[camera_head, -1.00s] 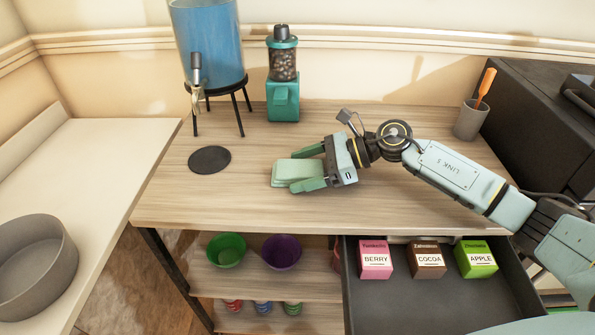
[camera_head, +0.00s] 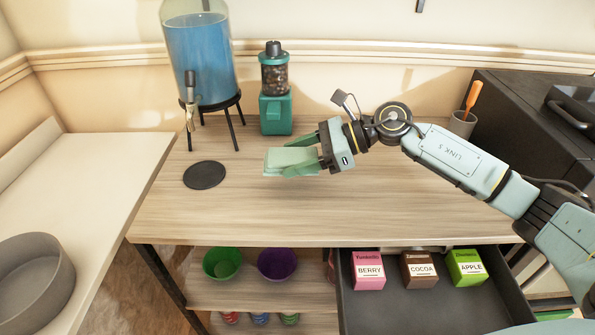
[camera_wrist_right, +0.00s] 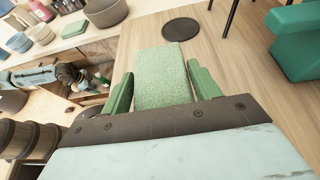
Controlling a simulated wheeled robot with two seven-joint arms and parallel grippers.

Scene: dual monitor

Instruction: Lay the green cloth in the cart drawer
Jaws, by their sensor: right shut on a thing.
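The green cloth (camera_head: 288,159) is a folded pale green block, held above the wooden cart top. My right gripper (camera_head: 300,157) is shut on it, with a finger on either side. In the right wrist view the cloth (camera_wrist_right: 162,78) sits between the two green fingers of the gripper (camera_wrist_right: 165,92). The cart drawer (camera_head: 400,308) is pulled open below the front right of the cart top, with a dark interior. Its front part is empty. My left gripper is not in the head view.
Pink (camera_head: 368,270), brown (camera_head: 418,269) and green (camera_head: 466,267) boxes stand at the drawer's back. A blue drink dispenser (camera_head: 200,70), a teal grinder (camera_head: 275,100), a black disc (camera_head: 205,175) and a grey cup (camera_head: 461,124) stand on the cart top.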

